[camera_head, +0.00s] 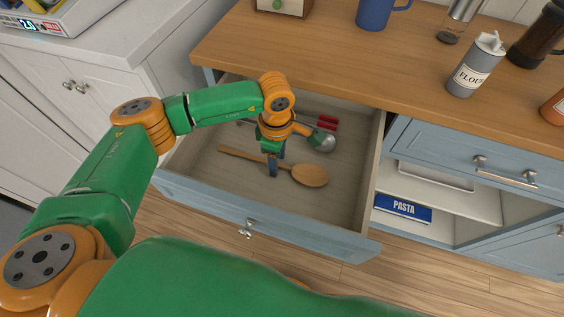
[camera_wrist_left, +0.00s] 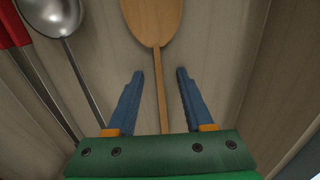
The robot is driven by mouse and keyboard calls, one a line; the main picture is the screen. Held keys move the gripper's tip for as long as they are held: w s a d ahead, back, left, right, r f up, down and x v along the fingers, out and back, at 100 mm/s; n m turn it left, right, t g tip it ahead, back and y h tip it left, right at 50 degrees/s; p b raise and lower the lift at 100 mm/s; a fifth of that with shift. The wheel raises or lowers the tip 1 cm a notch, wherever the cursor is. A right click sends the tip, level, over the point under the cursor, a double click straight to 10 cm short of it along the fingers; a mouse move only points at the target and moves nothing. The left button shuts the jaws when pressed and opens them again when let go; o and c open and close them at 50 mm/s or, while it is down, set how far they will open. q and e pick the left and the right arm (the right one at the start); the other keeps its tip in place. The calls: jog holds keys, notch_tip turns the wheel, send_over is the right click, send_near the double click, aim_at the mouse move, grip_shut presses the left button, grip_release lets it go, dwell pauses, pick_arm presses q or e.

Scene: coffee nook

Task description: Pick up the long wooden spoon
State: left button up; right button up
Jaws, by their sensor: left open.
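The long wooden spoon (camera_head: 309,175) lies flat in the open drawer (camera_head: 341,207), its bowl to the right and its thin handle to the left. In the left wrist view the spoon (camera_wrist_left: 153,20) has its bowl at the top, and its handle runs down between my fingers. My left gripper (camera_head: 273,172) is over the handle close to the bowl. In the left wrist view the gripper (camera_wrist_left: 159,75) is open, with one blue finger on each side of the handle and a gap on both sides. My right gripper is not in view.
A metal ladle (camera_head: 324,141) and a red-handled utensil (camera_head: 327,122) lie behind the spoon in the drawer. The wooden counter (camera_head: 330,62) overhangs the drawer's back. A flour canister (camera_head: 475,65) and a blue mug (camera_head: 373,14) stand on it. The drawer's front right floor is clear.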

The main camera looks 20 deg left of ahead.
pick_arm(q)
jog(key=shift+w+f, duration=0.1)
jog(key=shift+f, duration=0.05)
grip_shut()
